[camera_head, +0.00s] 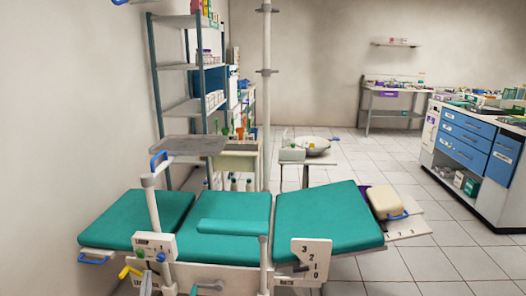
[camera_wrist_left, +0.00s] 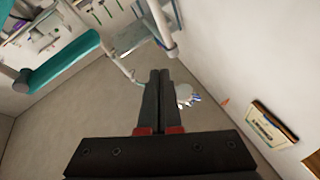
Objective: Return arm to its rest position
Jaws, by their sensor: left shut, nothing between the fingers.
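My left gripper (camera_wrist_left: 160,74) shows in the left wrist view with its two dark fingers pressed together and nothing between them. It points over bare floor beside the teal chair, apart from anything it could touch. I cannot make out either gripper clearly in the head view. The teal dental chair (camera_head: 232,250) stands in front of me with its pads laid out nearly flat. A teal cushion of it (camera_wrist_left: 65,62) shows at upper left in the wrist view.
A grey tray (camera_head: 188,146) and a white pole (camera_head: 266,100) stand behind the chair. Shelving (camera_head: 186,60) is against the left wall. A blue-drawer cabinet (camera_head: 468,140) is at right. Tiled floor is free right of the chair. A framed panel (camera_wrist_left: 268,125) is on the wall.

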